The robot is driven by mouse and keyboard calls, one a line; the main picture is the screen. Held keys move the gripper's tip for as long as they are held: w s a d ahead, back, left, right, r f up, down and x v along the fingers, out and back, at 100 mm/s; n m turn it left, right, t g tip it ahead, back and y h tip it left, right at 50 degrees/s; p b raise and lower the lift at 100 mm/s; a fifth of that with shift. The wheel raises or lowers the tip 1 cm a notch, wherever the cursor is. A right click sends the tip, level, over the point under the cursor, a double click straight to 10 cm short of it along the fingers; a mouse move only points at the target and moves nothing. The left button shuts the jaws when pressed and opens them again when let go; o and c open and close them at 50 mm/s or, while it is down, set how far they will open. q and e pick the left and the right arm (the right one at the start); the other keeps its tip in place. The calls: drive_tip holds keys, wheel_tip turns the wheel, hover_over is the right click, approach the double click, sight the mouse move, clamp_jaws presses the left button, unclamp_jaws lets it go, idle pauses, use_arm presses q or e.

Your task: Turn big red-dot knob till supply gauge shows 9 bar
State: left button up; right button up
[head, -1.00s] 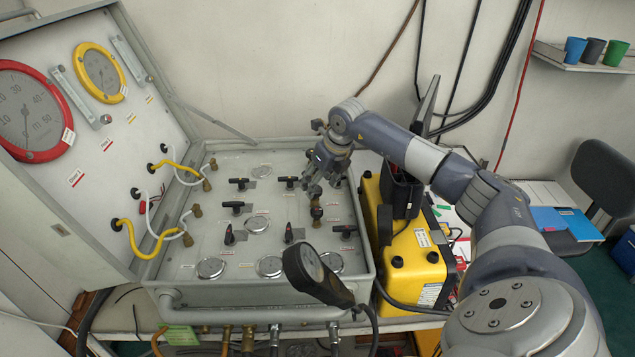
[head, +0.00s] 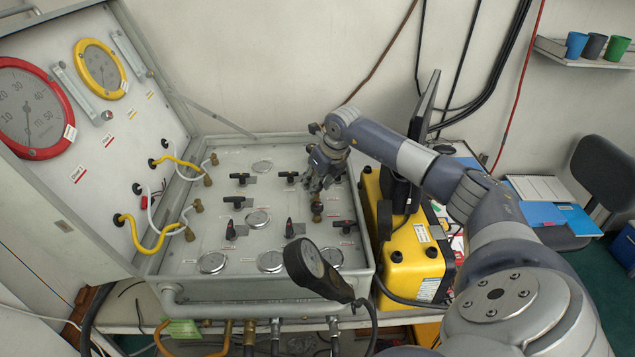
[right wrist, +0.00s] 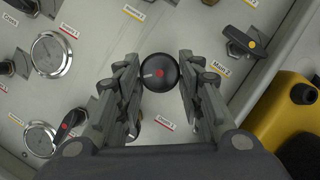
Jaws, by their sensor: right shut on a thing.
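The big black round knob with a red dot (right wrist: 160,72) shows in the right wrist view, seen from above. My right gripper (right wrist: 160,80) has one finger on each side of it and is shut on it. In the head view my right gripper (head: 318,184) is over the right part of the grey panel (head: 190,240) and hides most of the knob. Several small round gauges are set in the panel, among them one at front left (head: 211,262). My left gripper is not in view.
Black lever valves (head: 235,201) stand around the gripper. A yellow case (head: 410,262) stands close on the right. The open lid carries a red-rimmed gauge (head: 32,112) and a yellow-rimmed gauge (head: 98,66).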

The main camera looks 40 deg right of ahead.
drive_tip(key=shift+m, duration=0.3)
drive_tip(key=m+b, duration=0.1)
drive_tip(key=m+h, duration=0.1)
drive_tip(key=shift+a+f+m+b, duration=0.1)
drive_tip(key=shift+a+m+b, duration=0.1)
drive_tip(key=shift+m+b, duration=0.15)
drive_tip(key=m+b, duration=0.1)
drive_tip(key=m, duration=0.1)
drive_tip(key=m+g+h+b, duration=0.1)
drive_tip(key=m, duration=0.1)
drive_tip(key=shift+w+a+m+h, duration=0.15)
drive_tip(key=shift+w+m+h, duration=0.05)
drive_tip(key=shift+m+h, duration=0.1)
drive_tip(key=m+g+h+b, duration=0.1)
drive_tip(key=m, duration=0.2)
drive_tip(key=shift+w+a, duration=0.1)
drive_tip(key=shift+w+m+g+b, duration=0.1)
drive_tip(key=shift+m+g+b, duration=0.45)
drive_tip(key=shift+m, duration=0.6)
drive_tip(key=shift+r, duration=0.2)
drive_tip(key=o, duration=1.1)
drive_tip(key=shift+c, duration=0.2)
